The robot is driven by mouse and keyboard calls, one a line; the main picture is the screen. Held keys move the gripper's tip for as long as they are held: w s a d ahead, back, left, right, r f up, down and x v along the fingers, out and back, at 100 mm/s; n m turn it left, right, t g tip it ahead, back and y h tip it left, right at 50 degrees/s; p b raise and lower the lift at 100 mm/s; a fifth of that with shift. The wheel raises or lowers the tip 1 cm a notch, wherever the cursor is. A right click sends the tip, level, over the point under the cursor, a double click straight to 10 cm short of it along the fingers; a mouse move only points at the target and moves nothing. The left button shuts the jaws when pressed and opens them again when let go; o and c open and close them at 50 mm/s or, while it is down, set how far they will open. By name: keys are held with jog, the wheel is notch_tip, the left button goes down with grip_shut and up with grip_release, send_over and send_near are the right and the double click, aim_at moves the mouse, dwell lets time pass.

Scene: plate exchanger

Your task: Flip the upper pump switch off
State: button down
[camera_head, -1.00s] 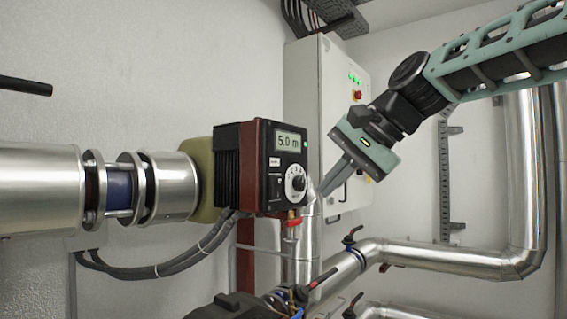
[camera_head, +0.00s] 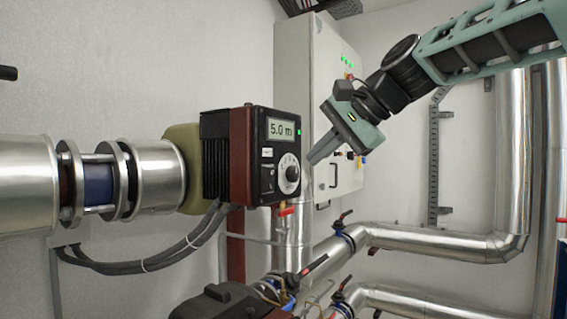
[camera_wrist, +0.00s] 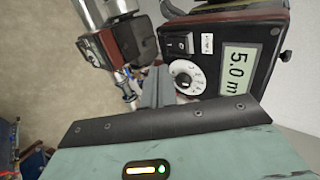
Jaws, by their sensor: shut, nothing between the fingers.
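The upper pump is a dark box with a red-brown body (camera_head: 240,158) in the middle of the head view. Its black front has a display (camera_head: 281,130) reading 5.0 m, a white round dial (camera_head: 289,174) and a dark rocker switch (camera_head: 268,179) left of the dial. In the wrist view the switch (camera_wrist: 182,42) and dial (camera_wrist: 186,76) show beside the display (camera_wrist: 238,68). I cannot tell the switch's position. My gripper (camera_head: 311,163) is shut and empty, its tips just right of the dial in the head view. In the wrist view its fingers (camera_wrist: 157,86) are beside the dial.
A white cabinet (camera_head: 293,75) stands behind the pump. A second dark pump (camera_head: 230,303) is at the bottom. Black cables (camera_head: 150,258) hang below the upper pump.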

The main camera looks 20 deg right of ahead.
aim_at(271, 174)
jog(key=shift+w+a+f+p, duration=0.55)
jog(key=shift+w+a, duration=0.25)
jog(key=shift+w, duration=0.3)
jog(key=shift+w+a+f+p, duration=0.4)
jog(key=shift+w+a+p, duration=0.4)
jog(key=shift+w, duration=0.35)
jog(key=shift+w+a+f+p, duration=0.5)
jog(key=shift+w+a, duration=0.35)
jog(key=shift+w, duration=0.25)
jog(key=shift+w+a+r, duration=0.15)
jog(key=shift+w+a, duration=0.05)
jog(key=shift+w, duration=0.05)
